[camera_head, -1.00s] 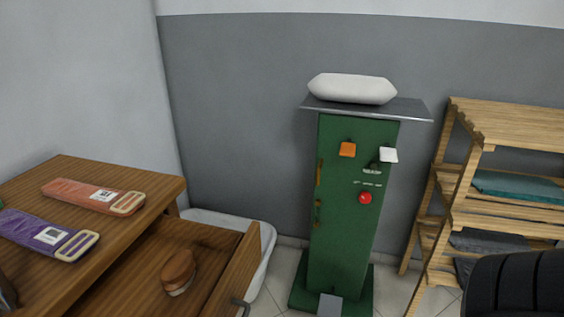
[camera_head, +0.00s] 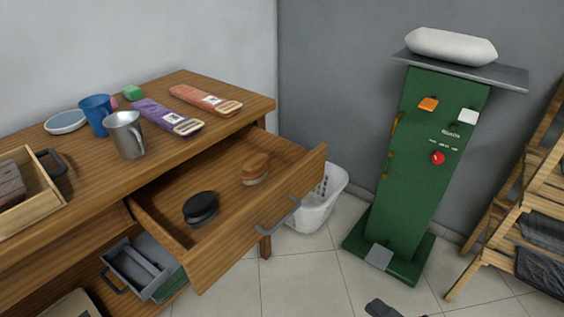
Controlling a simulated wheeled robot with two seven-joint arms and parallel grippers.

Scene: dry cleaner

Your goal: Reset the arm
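Only a small dark tip of my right gripper (camera_head: 382,308) shows at the bottom edge of the head view, above the tiled floor. Its fingers are mostly cut off, so I cannot tell whether it is open or shut. My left gripper is not in view. The wooden drawer (camera_head: 222,222) stands pulled out of the wooden table (camera_head: 85,165). A black brush (camera_head: 200,209) and a brown brush (camera_head: 255,168) lie in it, apart from my gripper.
The green pressing machine (camera_head: 415,165) with a white pad (camera_head: 450,46) stands behind, right of a white basket (camera_head: 320,205). A wooden rack (camera_head: 530,190) is at the right. A metal mug (camera_head: 125,134) and blue cup (camera_head: 96,114) stand on the table.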

